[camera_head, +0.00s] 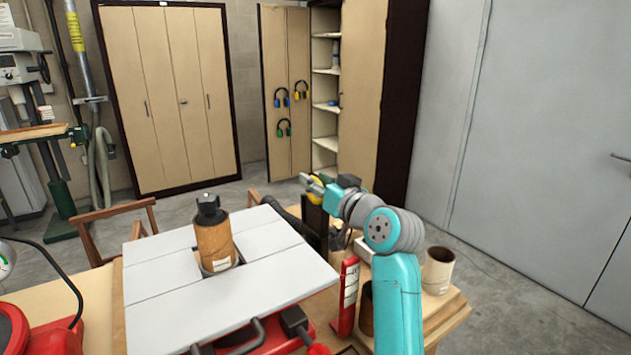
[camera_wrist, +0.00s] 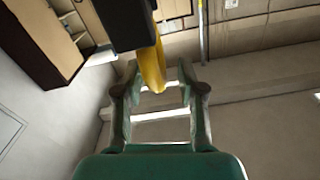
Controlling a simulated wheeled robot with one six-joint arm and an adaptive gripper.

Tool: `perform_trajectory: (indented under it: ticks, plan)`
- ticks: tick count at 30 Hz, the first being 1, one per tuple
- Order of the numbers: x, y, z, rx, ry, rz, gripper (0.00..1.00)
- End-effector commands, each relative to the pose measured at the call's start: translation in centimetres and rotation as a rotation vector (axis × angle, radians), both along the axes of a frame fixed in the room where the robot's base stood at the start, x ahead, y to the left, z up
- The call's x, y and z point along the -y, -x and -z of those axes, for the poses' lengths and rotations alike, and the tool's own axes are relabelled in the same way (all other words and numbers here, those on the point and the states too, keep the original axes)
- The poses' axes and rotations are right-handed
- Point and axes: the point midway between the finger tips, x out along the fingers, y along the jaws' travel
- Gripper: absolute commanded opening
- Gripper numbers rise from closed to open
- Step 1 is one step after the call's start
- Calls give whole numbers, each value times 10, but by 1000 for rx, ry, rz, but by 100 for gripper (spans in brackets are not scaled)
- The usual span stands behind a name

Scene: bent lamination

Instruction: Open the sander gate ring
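A yellow curved piece, which looks like the gate ring (camera_wrist: 152,68), hangs from a black part (camera_wrist: 128,22) in the wrist view. In the head view the yellow piece (camera_head: 315,190) shows small at the end of my arm, above a dark upright part. My gripper (camera_wrist: 160,68) is open. Its two fingers stand apart, and the yellow piece shows between their tips. A gap shows beside the right finger; whether the left finger touches it I cannot tell. My gripper also shows in the head view (camera_head: 318,184), partly hidden by the arm.
A grey-topped sander table (camera_head: 170,300) with a brown sanding drum (camera_head: 213,243) stands at centre left. A brown cup-like roll (camera_head: 438,270) stands on the wooden bench at right. Cabinets (camera_head: 170,95) line the back wall. The floor at right is clear.

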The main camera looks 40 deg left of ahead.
Motion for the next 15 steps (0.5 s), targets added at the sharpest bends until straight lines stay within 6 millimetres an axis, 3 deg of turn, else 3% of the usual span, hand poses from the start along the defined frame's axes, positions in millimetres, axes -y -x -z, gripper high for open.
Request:
perform_trajectory:
  ticks: [15]
  plan:
    - [85,34,1,0,0,2,39]
